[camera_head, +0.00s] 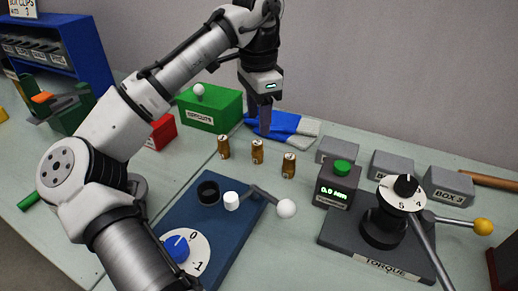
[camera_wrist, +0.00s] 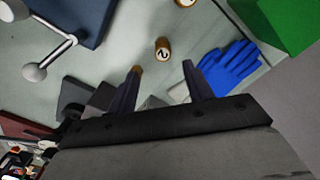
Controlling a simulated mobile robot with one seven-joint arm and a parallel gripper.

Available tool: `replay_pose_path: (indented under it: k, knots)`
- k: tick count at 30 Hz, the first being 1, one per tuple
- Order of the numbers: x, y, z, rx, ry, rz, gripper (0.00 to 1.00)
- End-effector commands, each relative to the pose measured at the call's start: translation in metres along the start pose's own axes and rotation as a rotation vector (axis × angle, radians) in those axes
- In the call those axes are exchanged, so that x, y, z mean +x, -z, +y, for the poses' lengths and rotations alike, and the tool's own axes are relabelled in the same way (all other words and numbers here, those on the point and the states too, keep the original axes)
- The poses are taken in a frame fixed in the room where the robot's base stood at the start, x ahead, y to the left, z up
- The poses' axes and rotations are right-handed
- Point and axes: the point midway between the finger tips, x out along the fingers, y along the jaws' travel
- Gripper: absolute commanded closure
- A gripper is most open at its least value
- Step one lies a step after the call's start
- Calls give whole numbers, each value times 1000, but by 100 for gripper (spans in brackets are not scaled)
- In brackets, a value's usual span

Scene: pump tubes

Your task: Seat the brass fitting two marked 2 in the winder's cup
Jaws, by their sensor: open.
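Three brass fittings stand upright in a row on the bench. The middle one, fitting two (camera_head: 257,152), shows a 2 on its top in the wrist view (camera_wrist: 163,50). Another fitting (camera_head: 223,147) stands to its left and a third (camera_head: 289,165) to its right. In the wrist view the third is partly hidden behind my left finger. My gripper (camera_head: 265,130) hangs above and behind the row, fingers down, open and empty. In the wrist view fitting two lies beyond the gap between the fingertips (camera_wrist: 163,74). The winder (camera_head: 180,215) has a black round cup (camera_head: 208,192), which looks empty.
Blue gloves (camera_head: 283,124) and a green box (camera_head: 210,108) lie behind. The torque stand (camera_head: 378,248), a green-button display (camera_head: 337,185) and grey boxes are at right.

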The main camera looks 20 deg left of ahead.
Motion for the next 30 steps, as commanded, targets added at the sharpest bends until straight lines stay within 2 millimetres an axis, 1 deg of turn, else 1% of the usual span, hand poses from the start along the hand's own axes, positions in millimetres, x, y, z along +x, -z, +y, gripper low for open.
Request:
replay_pose_path:
  k: [1,3,6,14,21,24,30]
  knots:
    - [14,0,0,1,-4,1,49]
    - [27,0,0,1,-3,2,49]
    - [41,0,0,-1,-1,1,49]
    - [60,-1,-2,-3,1,-1,49]
    - [95,-1,-4,-1,0,-1,49]
    - [103,-1,-4,-2,1,0,49]
    - [104,0,-4,-2,1,1,49]
